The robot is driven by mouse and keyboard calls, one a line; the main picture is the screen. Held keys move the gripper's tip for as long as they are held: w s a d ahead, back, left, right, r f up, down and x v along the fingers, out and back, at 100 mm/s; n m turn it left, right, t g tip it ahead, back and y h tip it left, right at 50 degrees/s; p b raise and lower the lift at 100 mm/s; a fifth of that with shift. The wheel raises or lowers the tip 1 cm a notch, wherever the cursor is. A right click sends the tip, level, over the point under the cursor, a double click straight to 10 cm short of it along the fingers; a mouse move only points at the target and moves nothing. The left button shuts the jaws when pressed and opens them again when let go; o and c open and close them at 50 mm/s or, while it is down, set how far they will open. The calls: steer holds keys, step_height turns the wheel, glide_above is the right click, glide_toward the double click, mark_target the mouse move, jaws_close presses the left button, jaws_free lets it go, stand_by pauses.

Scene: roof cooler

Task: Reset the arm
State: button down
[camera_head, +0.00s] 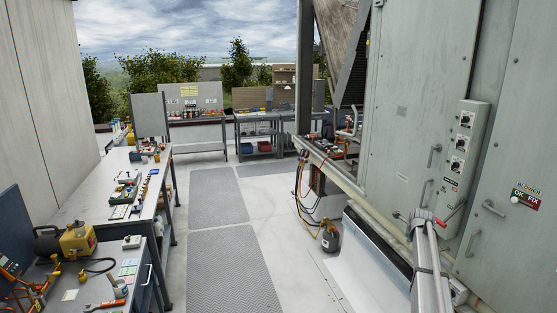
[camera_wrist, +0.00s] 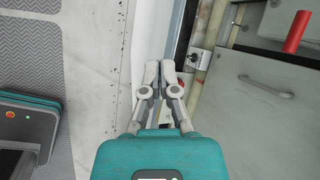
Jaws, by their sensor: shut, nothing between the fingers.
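My gripper (camera_wrist: 160,70) shows in the wrist view, its two pale fingers close together at the tips in front of its teal body. It is shut and holds nothing. Below and beyond it are the pale floor and the foot of the grey cooler cabinet (camera_wrist: 262,115). The gripper appears apart from the cabinet, though the exact gap cannot be told. In the head view, part of my arm reaches up at the lower right, in front of the cabinet (camera_head: 415,110); I cannot make out the gripper there.
A red handle (camera_wrist: 297,32) sticks out from the cabinet, right of my gripper; a red lever (camera_head: 453,214) shows in the head view. Tool-covered benches (camera_head: 100,195) stand at left. Grey floor mats (camera_head: 230,270) lie along the clear aisle.

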steer(key=s+a+f+n+g+y+b, duration=0.15)
steer(key=s+a+f+n, duration=0.25)
steer(key=s+a+n, duration=0.6)
steer(key=s+a+f+n+g+b, duration=0.25)
steer(key=s+a+n, duration=0.25)
steer(key=s+a, duration=0.6)
steer(key=s+a+f+n+g+b, duration=0.1)
steer(key=s+a+f+n+b, duration=0.1)
steer(key=s+a+n, duration=0.5)
steer(key=s+a+f+n+g+b, duration=0.1)
steer(key=s+a+f+n+b, duration=0.2)
steer(key=s+a+n, duration=0.4)
steer(key=s, duration=0.4)
steer(key=shift+a+f, duration=0.25)
steer(key=shift+f, duration=0.15)
steer(key=c, duration=1.3)
jaws_free()
steer(key=shift+c, duration=0.2)
